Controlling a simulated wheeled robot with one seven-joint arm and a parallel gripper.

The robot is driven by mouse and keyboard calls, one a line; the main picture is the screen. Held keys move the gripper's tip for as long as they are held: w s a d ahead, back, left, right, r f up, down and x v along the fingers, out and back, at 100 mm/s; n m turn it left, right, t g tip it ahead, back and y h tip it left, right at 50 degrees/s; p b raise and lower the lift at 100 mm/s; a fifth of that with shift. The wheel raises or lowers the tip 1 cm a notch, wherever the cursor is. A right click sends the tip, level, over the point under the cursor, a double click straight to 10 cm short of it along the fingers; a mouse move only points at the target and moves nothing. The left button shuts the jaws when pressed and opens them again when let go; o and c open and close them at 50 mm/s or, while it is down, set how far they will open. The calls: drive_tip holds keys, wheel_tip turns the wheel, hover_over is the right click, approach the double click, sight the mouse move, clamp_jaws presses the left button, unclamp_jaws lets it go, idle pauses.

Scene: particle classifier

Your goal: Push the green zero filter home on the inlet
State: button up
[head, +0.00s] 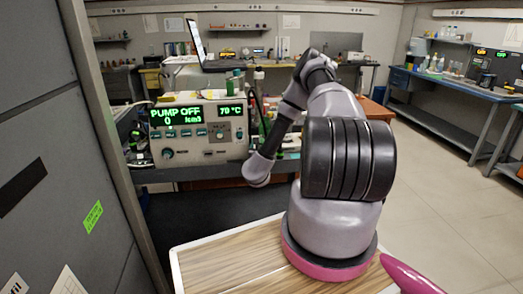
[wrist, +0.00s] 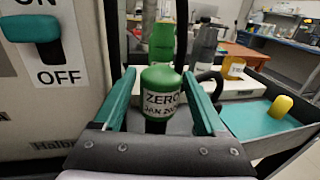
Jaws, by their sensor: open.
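The green zero filter (wrist: 160,100), with a white label reading ZERO, stands upright in the middle of the wrist view. A dark part shows just under it; I cannot tell how far the filter sits on the inlet. My gripper (wrist: 158,76) is open, with one teal finger on each side of the filter. Gaps show between the filter and both fingers. I cannot make out my gripper in the head view.
The instrument's ON/OFF switch (wrist: 47,38) is close on the left. Behind the filter stand a green object (wrist: 162,42) and a dark grey bottle (wrist: 206,45). A yellow-labelled bottle (wrist: 235,67) and a yellow piece (wrist: 283,106) on a teal tray (wrist: 255,127) are to the right.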

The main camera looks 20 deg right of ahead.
drive_tip(key=x, duration=0.3)
drive_tip(key=shift+w+d, duration=0.1)
drive_tip(key=shift+w, duration=0.1)
clamp_jaws()
